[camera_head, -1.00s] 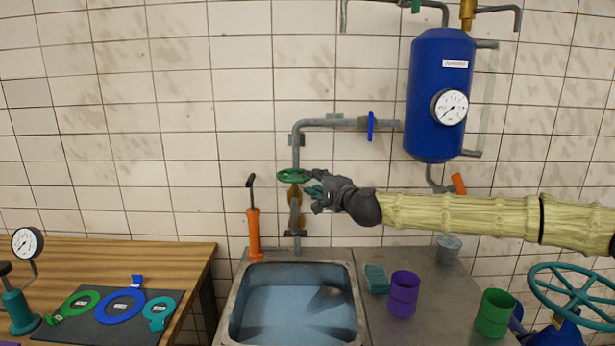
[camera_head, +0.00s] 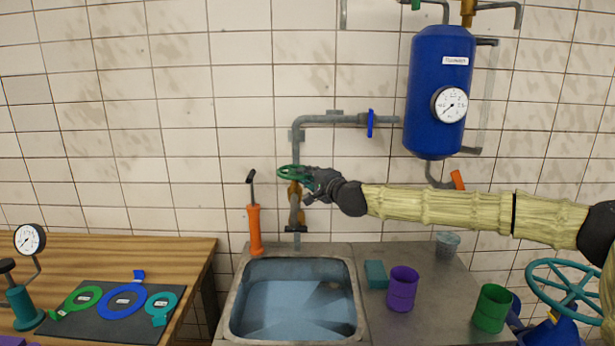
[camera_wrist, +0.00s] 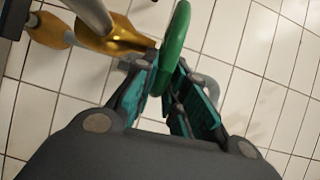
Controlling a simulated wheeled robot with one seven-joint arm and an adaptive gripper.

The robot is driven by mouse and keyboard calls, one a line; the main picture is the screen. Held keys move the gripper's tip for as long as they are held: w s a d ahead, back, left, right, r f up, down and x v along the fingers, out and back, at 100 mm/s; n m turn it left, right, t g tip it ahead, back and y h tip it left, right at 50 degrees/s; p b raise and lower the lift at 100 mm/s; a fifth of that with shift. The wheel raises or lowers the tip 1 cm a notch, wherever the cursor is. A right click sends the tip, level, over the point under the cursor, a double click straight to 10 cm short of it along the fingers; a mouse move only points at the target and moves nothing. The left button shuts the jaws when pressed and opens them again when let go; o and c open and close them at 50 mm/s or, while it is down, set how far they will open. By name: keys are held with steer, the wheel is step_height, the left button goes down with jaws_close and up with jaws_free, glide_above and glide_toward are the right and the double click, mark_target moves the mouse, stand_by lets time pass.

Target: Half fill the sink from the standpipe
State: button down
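The green handwheel (camera_head: 290,174) sits on the grey standpipe (camera_head: 296,215) with a brass valve body, above the back of the sink. My gripper (camera_head: 310,182) is at the wheel's right side. In the wrist view, the fingers of my gripper (camera_wrist: 168,78) lie on both sides of the green rim (camera_wrist: 175,40) and appear closed on it. The grey metal sink (camera_head: 238,300) stands below, with a bluish, water-like surface (camera_head: 290,308) inside. Its exact level is hard to tell, and no stream is clearly visible. The pipe's lower end is behind the sink's back edge.
A blue tank (camera_head: 437,90) with a gauge hangs at upper right; a blue lever (camera_head: 370,124) is on the upper pipe. An orange hand pump (camera_head: 254,230) stands left of the standpipe. Purple (camera_head: 402,289) and green (camera_head: 492,308) cups and a teal sponge (camera_head: 375,274) are on the counter.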

steer(key=shift+s+a+m+h, duration=0.1)
steer(key=shift+m+h, duration=0.2)
steer(key=shift+h, duration=0.1)
steer(key=shift+s+a+m+t+h+b, duration=0.2)
steer(key=shift+m+t+h+b, duration=0.25)
steer(key=shift+h, duration=0.3)
steer(key=shift+s+a+m+t+h+b, duration=0.2)
steer(key=shift+m+h+b, duration=0.2)
steer(key=shift+m+h, duration=0.25)
steer(key=shift+s+a+m+t+h+b, duration=0.1)
steer(key=shift+a+m+t+h+b, duration=0.1)
steer(key=shift+m+t+h+b, duration=0.45)
steer(key=shift+s+a+m+h, duration=0.2)
steer(key=shift+m+h, duration=0.4)
steer(key=shift+h, duration=0.5)
steer(key=shift+s+a+m+h, duration=0.1)
steer(key=shift+a+m+h, duration=0.1)
steer(key=shift+m+h, duration=0.6)
steer(key=shift+h+b, duration=0.3)
steer(key=shift+h, duration=0.05)
steer(key=c, duration=1.5)
jaws_free()
steer(key=s, duration=1.1)
steer(key=shift+s+a+r, duration=0.2)
steer(key=shift+s+r, duration=0.15)
steer(key=shift+s, duration=0.05)
